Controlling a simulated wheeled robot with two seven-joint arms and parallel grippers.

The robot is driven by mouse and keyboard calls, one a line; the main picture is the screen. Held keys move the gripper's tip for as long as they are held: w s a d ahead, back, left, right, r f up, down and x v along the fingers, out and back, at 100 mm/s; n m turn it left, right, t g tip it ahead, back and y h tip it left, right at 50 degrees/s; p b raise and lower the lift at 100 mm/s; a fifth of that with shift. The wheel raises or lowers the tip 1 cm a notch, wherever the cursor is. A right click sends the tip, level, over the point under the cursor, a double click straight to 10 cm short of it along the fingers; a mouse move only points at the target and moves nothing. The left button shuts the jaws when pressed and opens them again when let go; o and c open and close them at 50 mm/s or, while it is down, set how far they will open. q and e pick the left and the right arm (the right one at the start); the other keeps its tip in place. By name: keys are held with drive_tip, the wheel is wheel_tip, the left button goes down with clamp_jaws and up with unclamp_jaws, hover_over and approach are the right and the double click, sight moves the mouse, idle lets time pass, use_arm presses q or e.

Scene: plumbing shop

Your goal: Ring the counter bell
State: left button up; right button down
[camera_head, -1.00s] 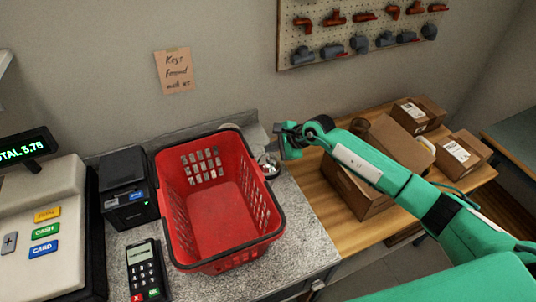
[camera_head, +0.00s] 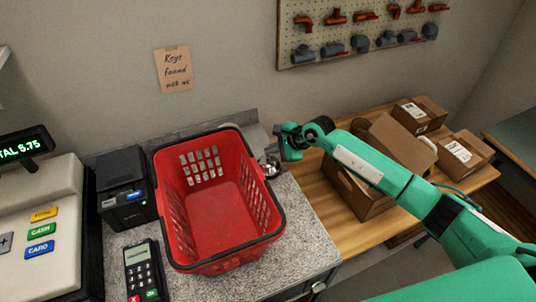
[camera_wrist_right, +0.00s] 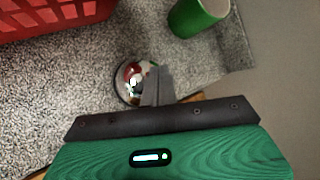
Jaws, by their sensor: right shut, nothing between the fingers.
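The counter bell (camera_head: 271,168) is a small shiny metal dome on the grey speckled counter, just right of the red basket and partly hidden in the head view. It also shows in the right wrist view (camera_wrist_right: 128,82), with a finger overlapping its right side. My right gripper (camera_head: 279,158) is shut and empty, with its fingers pointing down at the bell. In the right wrist view its closed fingertips (camera_wrist_right: 156,72) appear over or beside the dome; I cannot tell if they touch it. My left gripper is not in view.
A red basket (camera_head: 271,236) stands close left of the bell. A green cup (camera_wrist_right: 198,16) stands near the back of the counter. A card terminal (camera_head: 144,270), printer (camera_head: 124,185) and register (camera_head: 40,200) are left. Cardboard boxes (camera_head: 362,190) lie on the wooden table, right.

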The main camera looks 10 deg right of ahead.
drive_tip(key=shift+f, duration=0.15)
idle(0.3)
drive_tip(key=shift+r, duration=0.65)
wheel_tip(320, 180, up, 6)
drive_tip(key=shift+p, duration=0.65)
idle(0.4)
